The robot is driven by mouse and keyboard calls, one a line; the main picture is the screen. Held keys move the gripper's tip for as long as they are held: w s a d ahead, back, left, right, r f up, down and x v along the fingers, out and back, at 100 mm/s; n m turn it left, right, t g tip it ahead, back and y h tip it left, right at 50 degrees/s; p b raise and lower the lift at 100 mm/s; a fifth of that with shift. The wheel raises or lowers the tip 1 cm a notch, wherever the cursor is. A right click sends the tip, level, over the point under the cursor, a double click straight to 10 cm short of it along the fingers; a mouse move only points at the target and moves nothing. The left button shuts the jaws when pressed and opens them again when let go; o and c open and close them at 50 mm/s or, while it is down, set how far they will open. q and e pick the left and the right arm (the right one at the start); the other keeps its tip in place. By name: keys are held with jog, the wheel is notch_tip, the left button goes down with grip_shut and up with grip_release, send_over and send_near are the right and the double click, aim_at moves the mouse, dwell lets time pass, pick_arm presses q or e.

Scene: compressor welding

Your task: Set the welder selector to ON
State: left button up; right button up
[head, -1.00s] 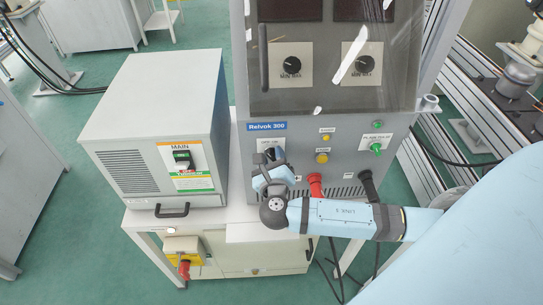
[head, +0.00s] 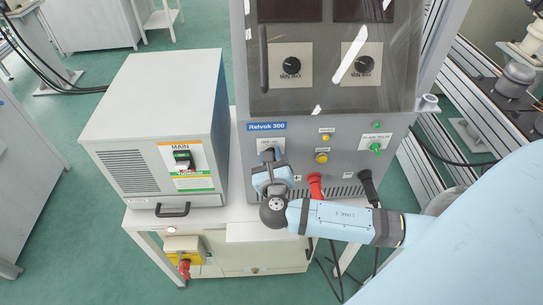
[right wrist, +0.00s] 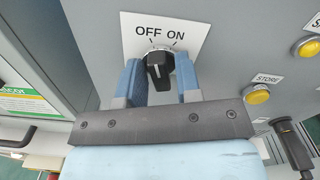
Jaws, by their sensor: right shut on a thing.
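The welder selector (right wrist: 157,66) is a black rotary knob on a white plate marked OFF at the left and ON at the right, seen in the right wrist view. Its handle stands nearly upright in that view; I cannot tell exactly which mark it points to. My right gripper (right wrist: 158,84) has one blue finger on each side of the knob and is shut on it. In the head view, my right gripper (head: 270,158) reaches the lower left of the grey Relvok 300 welder (head: 400,135) and hides most of the selector. My left gripper is not in view.
A yellow STORE button (right wrist: 257,95) is right of the plate. In the head view, red (head: 315,185) and black (head: 368,185) cable plugs stick out beside my wrist. A MAIN box (head: 160,100) stands to the left.

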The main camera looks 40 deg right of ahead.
jog(key=m+b, duration=0.2)
jog(key=m, duration=0.7)
jog(key=shift+m, duration=0.4)
dwell(0.4)
jog(key=o, duration=0.6)
jog(key=shift+o, duration=0.2)
